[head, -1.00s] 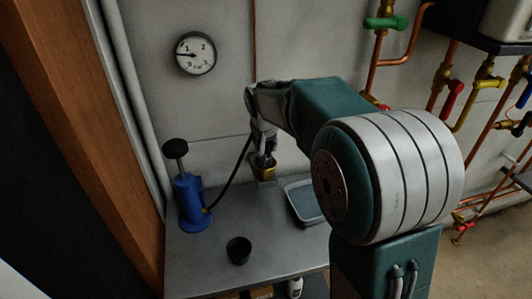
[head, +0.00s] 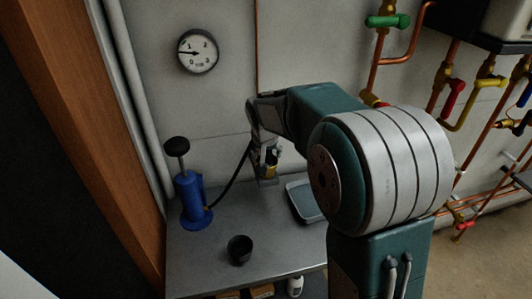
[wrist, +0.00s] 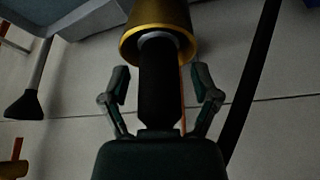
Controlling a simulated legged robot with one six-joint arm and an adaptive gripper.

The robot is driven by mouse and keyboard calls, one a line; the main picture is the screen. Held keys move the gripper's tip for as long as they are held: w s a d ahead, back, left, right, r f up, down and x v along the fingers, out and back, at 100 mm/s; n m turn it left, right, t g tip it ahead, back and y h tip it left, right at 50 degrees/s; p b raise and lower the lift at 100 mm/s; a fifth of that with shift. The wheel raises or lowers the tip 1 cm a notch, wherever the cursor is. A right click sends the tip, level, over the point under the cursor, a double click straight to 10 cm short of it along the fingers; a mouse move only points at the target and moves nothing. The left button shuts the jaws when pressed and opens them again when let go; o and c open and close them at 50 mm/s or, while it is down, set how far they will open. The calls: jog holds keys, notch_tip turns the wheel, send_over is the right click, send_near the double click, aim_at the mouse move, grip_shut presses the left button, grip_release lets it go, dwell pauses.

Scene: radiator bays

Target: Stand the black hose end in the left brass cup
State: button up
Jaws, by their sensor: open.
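The black hose end (wrist: 160,80) stands in the mouth of a brass cup (wrist: 158,22) in the wrist view, with a pale ring around it at the gold rim. My gripper (wrist: 162,72) is open, one finger on each side of the hose end, with gaps showing on both sides. In the head view, my gripper (head: 264,158) is at the brass cup (head: 270,171) near the back wall and partly covers it. Only one brass cup shows clearly, so I cannot tell from the frames whether it is the left one.
A blue hand pump (head: 191,200) stands on the grey bench (head: 200,260) at left; its black hose (head: 232,183) curves up to my gripper. A black cup (head: 239,250) stands in front and a grey tray (head: 304,203) lies right. A gauge (head: 198,52) hangs on the wall.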

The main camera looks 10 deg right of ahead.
jog(key=shift+r, duration=0.3)
jog(key=v, duration=1.2)
jog(key=s+f+n, duration=0.1)
jog(key=s+f, duration=0.1)
jog(key=s, duration=1.1)
jog(key=s+d+f+n+t+y, duration=0.1)
jog(key=s+f+n, duration=0.1)
jog(key=s, duration=1.2)
jog(key=shift+f, duration=0.45)
